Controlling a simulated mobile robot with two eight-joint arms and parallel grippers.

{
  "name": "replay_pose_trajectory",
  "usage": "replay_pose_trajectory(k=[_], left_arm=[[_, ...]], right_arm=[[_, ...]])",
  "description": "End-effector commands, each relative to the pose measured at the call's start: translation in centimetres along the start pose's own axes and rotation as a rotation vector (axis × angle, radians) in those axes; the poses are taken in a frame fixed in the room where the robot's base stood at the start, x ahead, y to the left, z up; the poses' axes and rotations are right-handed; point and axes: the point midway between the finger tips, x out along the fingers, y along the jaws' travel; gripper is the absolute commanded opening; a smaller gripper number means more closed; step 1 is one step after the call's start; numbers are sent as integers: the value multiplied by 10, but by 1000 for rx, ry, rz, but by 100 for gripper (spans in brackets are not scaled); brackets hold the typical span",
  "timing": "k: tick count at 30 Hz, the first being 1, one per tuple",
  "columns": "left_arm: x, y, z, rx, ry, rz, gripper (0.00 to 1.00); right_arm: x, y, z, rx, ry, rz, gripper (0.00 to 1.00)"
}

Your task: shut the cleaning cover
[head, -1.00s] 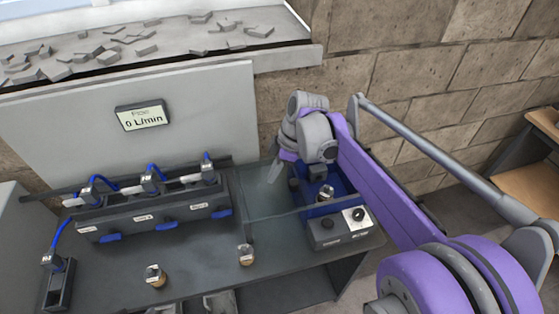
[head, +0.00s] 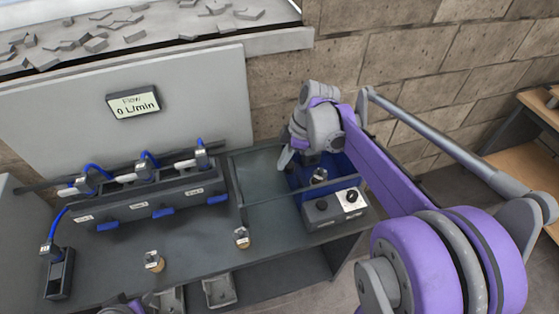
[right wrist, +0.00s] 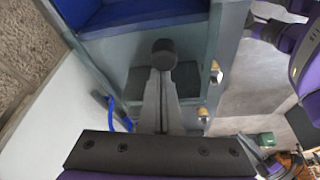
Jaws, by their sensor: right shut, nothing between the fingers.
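A clear, greenish panel in a thin frame (head: 262,180), which looks like the cleaning cover, lies at the right part of the bench. A blue-walled box (head: 342,172) is beside it, partly behind my arm. I cannot tell how far the cover stands open. My right gripper (head: 286,158) is shut and empty, pointing down at the panel's rear right, near the blue box. In the right wrist view its shut fingers (right wrist: 162,82) point at a dark round knob (right wrist: 163,48); whether they touch it is unclear. The blue box fills the top there (right wrist: 140,18).
A grey control box (head: 335,208) with a knob stands in front of the blue box. A dark rack (head: 150,203) with blue tubes is at left. Two small capped vials (head: 153,261) stand near the front edge. A flow display (head: 133,103) reads 0 L/min.

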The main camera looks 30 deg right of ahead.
Motion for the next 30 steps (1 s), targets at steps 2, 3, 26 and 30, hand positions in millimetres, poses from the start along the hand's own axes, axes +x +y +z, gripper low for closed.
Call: replay_pose_trajectory(k=[2,3,26,30], left_arm=[[1,0,1,0,-1,0,50],[2,0,2,0,-2,0,50],[7,0,9,0,-8,0,50],[7,0,9,0,-8,0,50]], right_arm=[[-4,4,14,7,-1,3,0],[-7,6,21,7,-2,3,0],[-54,44,155,3,-1,1,0],[-55,44,158,2,-3,1,0]])
